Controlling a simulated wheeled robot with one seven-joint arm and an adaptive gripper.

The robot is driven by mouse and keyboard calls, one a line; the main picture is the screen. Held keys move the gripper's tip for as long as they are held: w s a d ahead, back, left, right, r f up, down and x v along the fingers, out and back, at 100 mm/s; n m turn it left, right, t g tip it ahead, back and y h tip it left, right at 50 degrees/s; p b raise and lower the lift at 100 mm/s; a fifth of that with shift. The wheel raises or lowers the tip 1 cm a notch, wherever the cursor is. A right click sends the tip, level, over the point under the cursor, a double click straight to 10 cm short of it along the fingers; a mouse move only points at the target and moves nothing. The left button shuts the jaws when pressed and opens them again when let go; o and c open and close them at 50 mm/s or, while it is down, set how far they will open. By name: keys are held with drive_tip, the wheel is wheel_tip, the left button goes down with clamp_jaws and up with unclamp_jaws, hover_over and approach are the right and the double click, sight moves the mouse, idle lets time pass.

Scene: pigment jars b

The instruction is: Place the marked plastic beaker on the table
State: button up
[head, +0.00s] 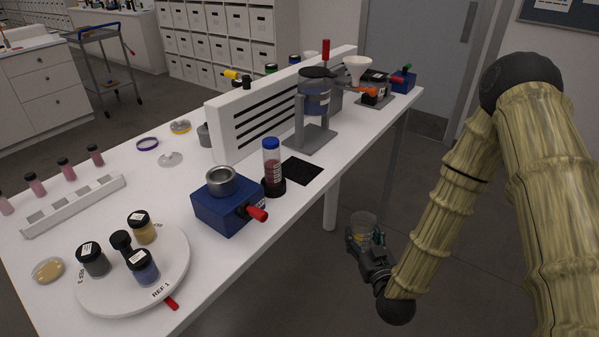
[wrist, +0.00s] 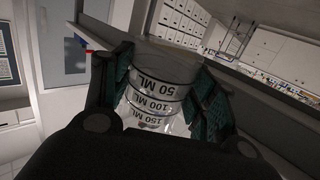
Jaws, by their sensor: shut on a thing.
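The marked plastic beaker (wrist: 155,90) is clear with dark volume bands reading 50, 100 and 150 ML. It sits between the two green-padded fingers of my gripper (wrist: 160,100) in the wrist view. In the head view the beaker (head: 363,226) is held out beside the table's right edge, lower than the tabletop and over the floor. My gripper (head: 366,243) is shut on it there. The white table (head: 110,205) runs from front left to back right. The beaker looks about upright in the head view.
A blue box with a metal cup (head: 228,200), a blue-capped tube (head: 272,165) and a black mat (head: 302,170) stand near the table's right edge. A round turntable (head: 175,262) holds several jars. A slotted white panel (head: 265,120) stands farther back.

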drive_tip(key=w+r+y, duration=0.1)
drive_tip(key=w+a+r+n, duration=0.1)
drive_tip(key=r, duration=0.1)
drive_tip(key=w+r+n+y+b, duration=0.1)
drive_tip(key=w+r, duration=0.1)
drive_tip(key=shift+a+r+g+y, duration=0.15)
drive_tip(key=shift+r+g+y, duration=0.1)
drive_tip(key=shift+g+y, duration=0.05)
drive_tip(key=r+y, duration=0.1)
drive_tip(key=r, duration=0.1)
drive_tip(key=r+n+y+b, duration=0.1)
drive_tip(key=r, duration=0.2)
drive_tip(key=w+r+n+g+y, duration=0.1)
drive_tip(key=r, duration=0.1)
drive_tip(key=shift+a+r+b, duration=0.3)
drive_tip(key=shift+a+r, duration=0.1)
wheel_tip(320, 180, up, 9)
drive_tip(key=n+g+y+b, duration=0.2)
drive_tip(key=n+y, duration=0.1)
hover_over(357, 222)
drive_tip(key=shift+s+a+f, duration=0.1)
drive_tip(key=shift+a+f, duration=0.1)
drive_tip(key=shift+a, duration=0.05)
drive_tip(key=shift+p, duration=0.3)
